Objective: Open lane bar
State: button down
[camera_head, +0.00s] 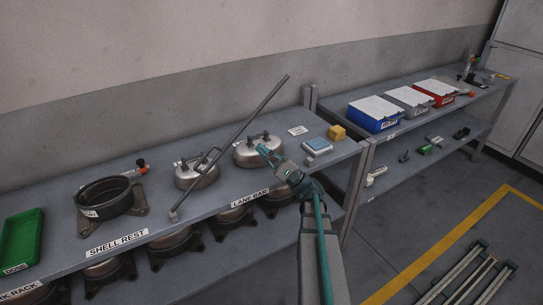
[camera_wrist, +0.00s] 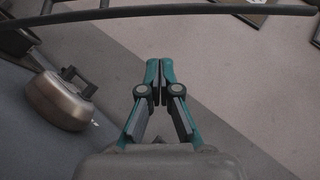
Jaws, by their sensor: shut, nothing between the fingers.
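The lane bar (camera_head: 245,119) is a long thin grey rod. It slants up from a small foot at the shelf's front edge, left of the "LANE BAR" label (camera_head: 250,197), toward the back wall. A loop-shaped handle (camera_head: 209,157) shows near its lower half. In the wrist view a dark rod (camera_wrist: 200,10), probably the bar, crosses the top. My gripper (camera_head: 264,150) is shut and empty, right of the bar and apart from it, in front of a metal dome (camera_head: 245,155). Its closed fingertips (camera_wrist: 160,66) show in the wrist view.
Another metal dome (camera_head: 192,177) sits behind the bar. A dark open shell (camera_head: 106,197) and a green tray (camera_head: 22,240) stand to the left. More compressors fill the lower shelf.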

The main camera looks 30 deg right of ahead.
jog(key=w+a+r+p, duration=0.1)
jog(key=a+r+p, duration=0.1)
jog(key=a+r, duration=0.2)
jog(key=shift+w+a+r, duration=0.15)
jog(key=shift+a+r, duration=0.05)
jog(key=shift+r, duration=0.45)
